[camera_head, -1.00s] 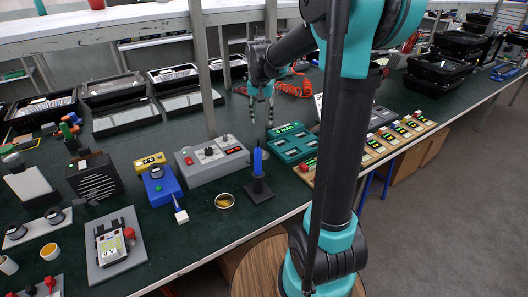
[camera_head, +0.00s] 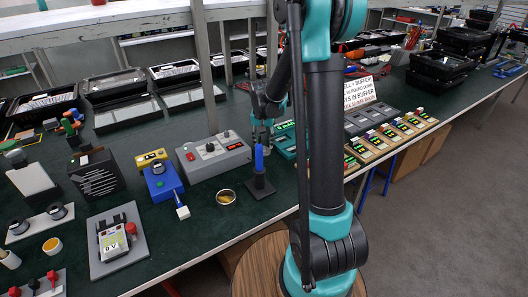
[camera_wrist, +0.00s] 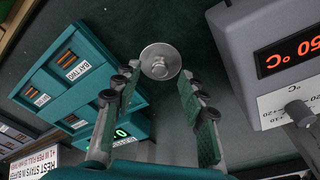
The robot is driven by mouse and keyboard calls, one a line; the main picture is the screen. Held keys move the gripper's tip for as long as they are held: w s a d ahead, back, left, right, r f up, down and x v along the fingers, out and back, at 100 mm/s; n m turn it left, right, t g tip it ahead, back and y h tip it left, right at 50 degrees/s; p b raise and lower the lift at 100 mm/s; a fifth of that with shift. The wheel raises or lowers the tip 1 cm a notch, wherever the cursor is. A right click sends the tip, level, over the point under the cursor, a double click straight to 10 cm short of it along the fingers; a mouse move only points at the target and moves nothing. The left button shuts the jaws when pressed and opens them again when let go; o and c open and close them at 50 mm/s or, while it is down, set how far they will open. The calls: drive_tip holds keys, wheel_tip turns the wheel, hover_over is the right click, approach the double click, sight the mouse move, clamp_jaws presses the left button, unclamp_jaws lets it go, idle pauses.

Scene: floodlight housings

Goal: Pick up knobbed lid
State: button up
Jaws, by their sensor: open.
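The knobbed lid (camera_wrist: 161,62) is a round silver-grey disc with a small knob at its centre. In the wrist view it lies on the dark green bench top, just beyond and between my fingertips. My gripper (camera_wrist: 158,77) is open and empty, with one finger on each side of the lid's near edge. I cannot tell its height above the lid. I cannot make out the lid there.
The grey control box (camera_head: 215,157) with a red display stands close on one side. It also shows in the wrist view (camera_wrist: 262,45). The teal bay unit (camera_wrist: 75,82) is close on the other. A blue post on a black base (camera_head: 260,172) stands in front.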

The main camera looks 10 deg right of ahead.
drive_tip(key=shift+w+f, duration=0.15)
drive_tip(key=shift+f, duration=0.9)
clamp_jaws()
drive_tip(key=shift+r, duration=0.15)
